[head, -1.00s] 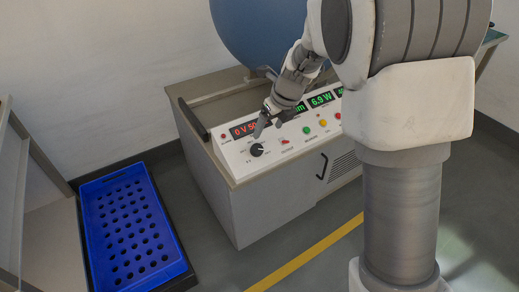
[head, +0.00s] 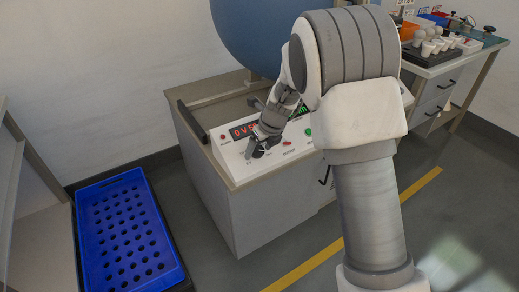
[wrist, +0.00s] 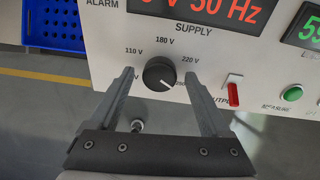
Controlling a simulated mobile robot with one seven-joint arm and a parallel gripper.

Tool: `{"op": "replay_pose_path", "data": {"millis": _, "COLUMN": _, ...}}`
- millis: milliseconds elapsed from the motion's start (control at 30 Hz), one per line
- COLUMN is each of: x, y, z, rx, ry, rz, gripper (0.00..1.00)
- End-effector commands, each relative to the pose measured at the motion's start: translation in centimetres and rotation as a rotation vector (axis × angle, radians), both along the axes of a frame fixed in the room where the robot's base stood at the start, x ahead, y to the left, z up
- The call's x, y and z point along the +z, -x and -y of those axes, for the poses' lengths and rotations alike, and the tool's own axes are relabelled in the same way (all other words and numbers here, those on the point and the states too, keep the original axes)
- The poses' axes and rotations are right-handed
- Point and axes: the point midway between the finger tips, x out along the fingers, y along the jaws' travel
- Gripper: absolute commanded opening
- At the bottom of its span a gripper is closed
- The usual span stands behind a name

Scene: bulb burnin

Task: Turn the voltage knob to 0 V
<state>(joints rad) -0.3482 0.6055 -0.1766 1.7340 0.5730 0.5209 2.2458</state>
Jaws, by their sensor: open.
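The voltage knob (wrist: 160,74) is round and black on the white panel (wrist: 110,60), under the word SUPPLY. Its white pointer line faces lower right, away from the 110 V, 180 V and 220 V marks. The scale's two end marks are partly hidden by my fingers. My gripper (wrist: 159,77) is open, one finger on each side of the knob; I cannot tell whether they touch it. In the head view, my gripper (head: 258,148) is at the panel and covers most of the knob. The red supply display (head: 240,131) begins with 0 V.
A red switch (wrist: 233,91) and a green button (wrist: 291,93) sit right of the knob. A blue perforated tray (head: 130,235) lies on the floor at left. A bench (head: 440,65) with bulbs and cups stands at back right.

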Motion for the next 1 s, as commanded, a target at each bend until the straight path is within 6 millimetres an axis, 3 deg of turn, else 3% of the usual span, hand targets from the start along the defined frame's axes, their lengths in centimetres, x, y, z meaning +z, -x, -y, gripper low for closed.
{"op": "replay_pose_path", "data": {"millis": 67, "x": 0.01, "y": 0.02, "z": 0.0, "rx": 0.0, "ry": 0.0, "rz": 0.0, "gripper": 0.74}}
{"op": "replay_pose_path", "data": {"millis": 467, "x": 0.01, "y": 0.03, "z": 0.0, "rx": 0.0, "ry": 0.001, "rz": -0.001, "gripper": 0.02}}
{"op": "replay_pose_path", "data": {"millis": 1000, "x": 0.25, "y": 0.07, "z": 0.02, "rx": 0.131, "ry": 0.056, "rz": 0.035, "gripper": 0.0}}
